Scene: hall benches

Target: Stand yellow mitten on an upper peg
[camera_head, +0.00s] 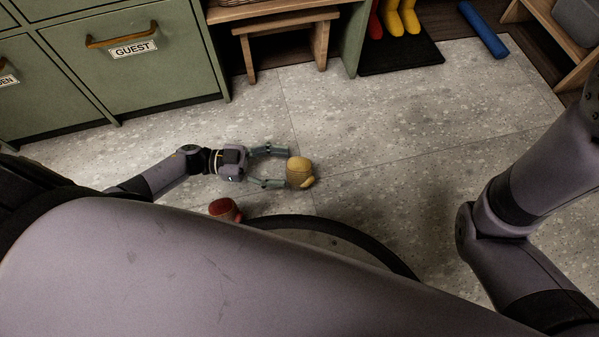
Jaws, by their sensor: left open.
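A yellow mitten (300,171) with a tan cuff is in front of my left gripper (277,168). The fingers are open, one on each side of the mitten's near end. I cannot tell whether they touch it or how high it is above the floor. A red mitten-like thing (224,209) with a tan part shows below my left arm, partly hidden by my own body. My right arm is at the right, but its gripper is out of the picture. No pegs are in view.
Green drawers (130,65) with a GUEST label stand at the upper left. A wooden stool (284,38) is beside them. Yellow boots (401,20) stand on a dark mat (411,57). A blue roll (483,30) lies at the upper right. The stone floor (400,120) between is clear.

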